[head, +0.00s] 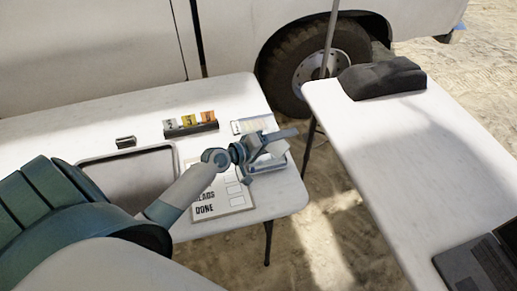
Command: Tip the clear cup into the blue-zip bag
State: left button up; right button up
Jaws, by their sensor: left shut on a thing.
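My left gripper (277,149) reaches over the right end of the left table, its fingers closed around a pale, see-through thing that looks like the clear cup (273,147). The fingers hide much of it, and I cannot tell its tilt or what is in it. A pale item with a bluish edge (284,165) shows beside and below the fingers; I cannot tell whether it is the blue-zip bag. Another flat, pale packet (250,125) lies just behind the gripper. My right gripper is out of view.
A printed sheet (236,205) reading "DONE" lies under my left arm. A grey tray (128,154), a small dark block (126,142) and a dark rack with coloured cards (191,128) share the left table (60,125). The right table (400,150) holds a dark rock-like object (382,78) and a laptop (480,265).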

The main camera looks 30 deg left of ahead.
pick_arm(q)
jog(key=m+y+p, duration=0.1)
jog(key=p, duration=0.2)
jog(key=m+y+p, duration=0.1)
jog(key=m+p, duration=0.1)
jog(key=p, duration=0.1)
jog(key=d+f+m+y+p, duration=0.1)
jog(key=m+p, duration=0.1)
jog(key=p, duration=0.1)
jog(key=shift+g, duration=0.3)
jog(key=shift+d+f+m+y+p, duration=0.4)
jog(key=shift+d+m+y+p, duration=0.25)
jog(key=shift+m+y+p, duration=0.1)
jog(key=shift+s+d+f+m+y+p, duration=0.1)
jog(key=shift+d+f+m+y+p, duration=0.15)
jog(key=shift+d+f+m+p, duration=0.25)
jog(key=shift+d+f+m+y, duration=0.25)
jog(key=shift+d+m+y, duration=0.25)
jog(key=shift+m, duration=0.05)
jog(key=shift+d+f+m+y, duration=0.35)
jog(key=shift+d+m+y, duration=0.1)
jog(key=shift+m+y, duration=0.2)
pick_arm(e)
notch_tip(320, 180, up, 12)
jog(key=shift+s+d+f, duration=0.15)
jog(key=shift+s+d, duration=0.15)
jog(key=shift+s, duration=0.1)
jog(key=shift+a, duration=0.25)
